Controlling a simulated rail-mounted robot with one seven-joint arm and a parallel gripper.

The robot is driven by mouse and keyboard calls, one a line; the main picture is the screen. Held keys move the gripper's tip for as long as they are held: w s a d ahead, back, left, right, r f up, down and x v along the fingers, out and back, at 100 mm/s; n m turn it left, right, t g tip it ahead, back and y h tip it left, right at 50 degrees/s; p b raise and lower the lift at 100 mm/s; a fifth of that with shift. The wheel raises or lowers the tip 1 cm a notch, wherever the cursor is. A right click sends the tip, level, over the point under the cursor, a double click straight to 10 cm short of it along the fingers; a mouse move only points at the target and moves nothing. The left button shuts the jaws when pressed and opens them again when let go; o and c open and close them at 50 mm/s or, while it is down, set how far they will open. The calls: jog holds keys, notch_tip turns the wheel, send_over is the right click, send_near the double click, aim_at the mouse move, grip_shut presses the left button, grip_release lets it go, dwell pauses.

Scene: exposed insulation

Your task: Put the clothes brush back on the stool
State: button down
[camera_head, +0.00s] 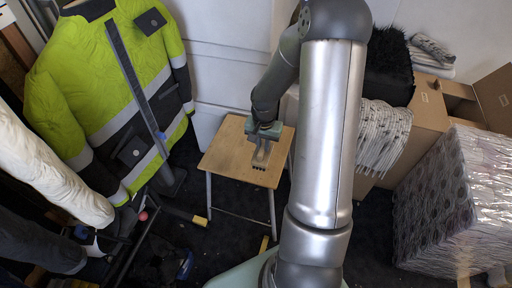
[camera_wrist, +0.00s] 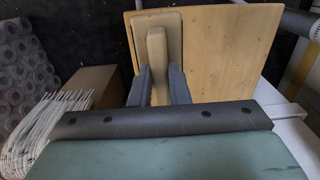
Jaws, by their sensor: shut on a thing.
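The stool (camera_head: 222,160) has a light wooden top and pale metal legs, and stands in the middle of the head view. Its top (camera_wrist: 235,60) fills the upper right of the wrist view. The clothes brush (camera_wrist: 172,28) is tan and wooden, with a raised handle. My gripper (camera_wrist: 159,88) is shut on this handle, one dark finger on each side. In the head view my gripper (camera_head: 263,135) holds the brush (camera_head: 261,154) over the right part of the stool top. I cannot tell whether the brush touches the top. Its bristles are mostly hidden.
A yellow-green and dark high-visibility jacket (camera_head: 95,75) hangs left of the stool. Cardboard boxes (camera_head: 428,115), white hangers (camera_head: 383,130) and a patterned wrapped block (camera_head: 450,205) stand to the right. The left part of the stool top is clear.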

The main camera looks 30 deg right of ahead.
jog(key=w+f, duration=0.2)
jog(key=f, duration=0.1)
jog(key=w+d+f, duration=0.1)
jog(key=w+f, duration=0.2)
jog(key=f, duration=0.1)
jog(key=w+f, duration=0.3)
jog(key=shift+w+d+f, duration=0.2)
jog(key=shift+d+f, duration=0.1)
jog(key=shift+f+b, duration=0.3)
jog(key=shift+f, duration=0.05)
jog(key=c, duration=1.4)
grip_release()
jog(key=shift+o, duration=0.2)
jog(key=shift+r, duration=0.1)
